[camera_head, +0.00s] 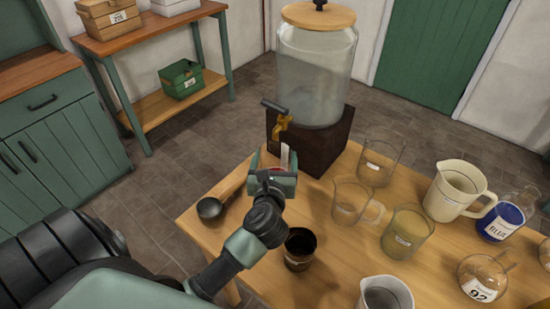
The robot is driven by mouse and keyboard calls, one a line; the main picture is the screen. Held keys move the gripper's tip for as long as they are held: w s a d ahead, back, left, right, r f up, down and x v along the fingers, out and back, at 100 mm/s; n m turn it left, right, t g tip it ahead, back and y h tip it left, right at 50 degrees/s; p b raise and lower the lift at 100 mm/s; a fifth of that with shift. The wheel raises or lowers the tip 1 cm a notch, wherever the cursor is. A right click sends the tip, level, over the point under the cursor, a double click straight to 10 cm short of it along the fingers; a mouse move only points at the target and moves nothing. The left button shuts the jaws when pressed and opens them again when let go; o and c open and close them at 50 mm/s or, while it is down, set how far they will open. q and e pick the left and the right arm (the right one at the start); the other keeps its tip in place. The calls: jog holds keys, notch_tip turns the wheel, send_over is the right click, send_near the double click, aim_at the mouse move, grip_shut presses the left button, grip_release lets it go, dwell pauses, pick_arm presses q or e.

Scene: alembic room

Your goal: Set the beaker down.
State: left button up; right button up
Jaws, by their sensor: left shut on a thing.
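My left gripper (275,168) is over the table's far left edge, below and in front of the dispenser's tap. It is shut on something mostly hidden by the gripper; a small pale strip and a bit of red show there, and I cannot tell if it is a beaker. A clear glass beaker (380,160) with a label stands right of the dispenser's base. Another beaker (408,232) with yellowish content stands nearer. A clear glass jug with a handle (350,200) stands between them and my gripper. My right gripper is not in view.
A glass dispenser (315,75) with a brass tap stands on a dark block (325,145). A scoop (212,208) and a dark cup (300,248) flank my left arm. A cream pitcher (452,190), blue bottle (500,222), round flask (482,278) and grey jug (385,293) crowd the right.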

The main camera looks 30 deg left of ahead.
pick_arm(q)
jog(key=o, duration=2.1)
jog(key=shift+r, duration=0.2)
jog(key=shift+s+d+f, duration=0.1)
jog(key=shift+s+d, duration=0.15)
jog(key=shift+s, duration=0.1)
jog(key=shift+b+v, duration=0.85)
jog(key=shift+v, duration=4.8)
